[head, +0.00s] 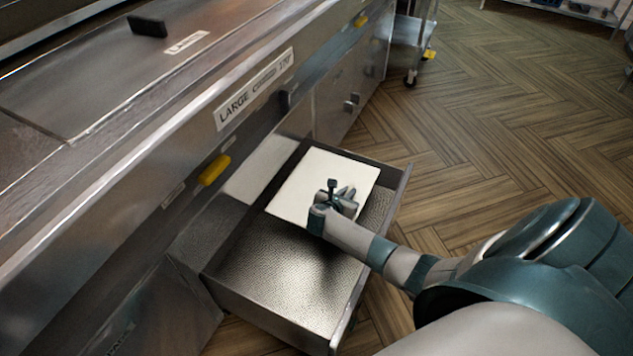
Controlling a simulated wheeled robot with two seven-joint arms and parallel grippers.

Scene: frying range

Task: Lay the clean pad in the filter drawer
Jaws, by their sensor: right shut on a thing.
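The filter drawer (275,314) is pulled out from the steel fryer front and has a dimpled metal floor. The clean pad (310,179), a flat white rectangle, is at the far half of the drawer, over its floor. Whether it touches the floor all over I cannot tell. My right gripper (336,194) is over the pad's near right part and is shut on the pad; the fingers hide the grip itself. The near half of the drawer floor is bare. My left gripper is not in the picture.
The fryer front (130,190) runs along the left, with a yellow handle (214,170) and a "LARGE" label (254,88) above the drawer. A wheeled steel cart (410,40) stands at the back. The wooden floor (500,130) to the right is clear.

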